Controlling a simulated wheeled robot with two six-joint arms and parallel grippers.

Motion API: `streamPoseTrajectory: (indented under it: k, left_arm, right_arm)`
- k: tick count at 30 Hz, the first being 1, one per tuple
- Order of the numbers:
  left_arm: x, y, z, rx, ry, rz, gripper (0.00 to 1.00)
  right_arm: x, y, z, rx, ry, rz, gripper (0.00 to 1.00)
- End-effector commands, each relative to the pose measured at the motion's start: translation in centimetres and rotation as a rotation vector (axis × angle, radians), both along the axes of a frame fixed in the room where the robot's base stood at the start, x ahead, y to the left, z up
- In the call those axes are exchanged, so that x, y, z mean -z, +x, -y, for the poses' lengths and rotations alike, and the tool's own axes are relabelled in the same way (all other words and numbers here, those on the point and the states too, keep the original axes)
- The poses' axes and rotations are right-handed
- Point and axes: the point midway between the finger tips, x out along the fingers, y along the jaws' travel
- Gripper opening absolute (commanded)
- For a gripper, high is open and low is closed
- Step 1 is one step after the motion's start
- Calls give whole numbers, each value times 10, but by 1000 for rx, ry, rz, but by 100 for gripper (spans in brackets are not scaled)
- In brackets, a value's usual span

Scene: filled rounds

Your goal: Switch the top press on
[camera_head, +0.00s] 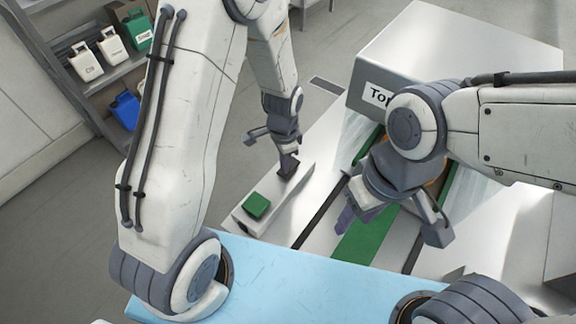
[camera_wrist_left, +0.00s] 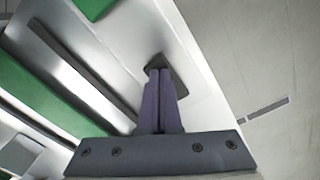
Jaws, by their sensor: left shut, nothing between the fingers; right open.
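The press (camera_head: 455,50) is a grey metal box with a partly hidden label that begins "To". In front of it, to the left, is a pale control box (camera_head: 240,226) with a green square button (camera_head: 256,205) and a dark square part (camera_head: 292,161). My left gripper (camera_head: 287,172) is shut and empty, its tips at the dark part; I cannot tell whether they press it. The left wrist view shows the purple fingers (camera_wrist_left: 160,75) over the dark part (camera_wrist_left: 156,62), with the green button (camera_wrist_left: 95,7) at the top. My right gripper (camera_head: 360,212) is open before the press, partly hiding it.
A green strip (camera_head: 366,238) runs on the metal bench between dark rails. A light blue surface (camera_head: 290,275) is in front. A shelf at the left holds white, green and blue containers (camera_head: 124,110). Grey floor lies left of the bench.

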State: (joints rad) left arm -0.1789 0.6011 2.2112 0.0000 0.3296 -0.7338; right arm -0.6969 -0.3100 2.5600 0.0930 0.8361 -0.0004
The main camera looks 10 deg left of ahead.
Motion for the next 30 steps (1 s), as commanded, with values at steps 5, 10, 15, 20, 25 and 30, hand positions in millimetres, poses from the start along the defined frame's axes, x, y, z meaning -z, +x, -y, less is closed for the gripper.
streamPoseTrajectory:
  k: [5, 10, 15, 20, 25, 30]
  left_arm:
    - [2, 0, 0, 0, 0, 1, 0]
    - [-5, 1, 1, 1, 0, 3, 0]
    - [-20, 0, 0, 0, 0, 1, 0]
    - [-33, 0, 0, 0, 0, 1, 0]
    - [-47, 0, 0, 0, 0, 1, 0]
    - [-60, 0, 0, 0, 0, 1, 0]
  right_arm:
    - [1, 0, 0, 0, 0, 0, 50]
    - [-5, 0, 0, 0, 0, 0, 50]
    - [-19, 0, 0, 0, 0, 0, 50]
    - [-30, 0, 0, 0, 0, 0, 50]
    - [-42, 0, 0, 1, 0, 0, 50]
    - [-55, 0, 0, 1, 0, 0, 50]
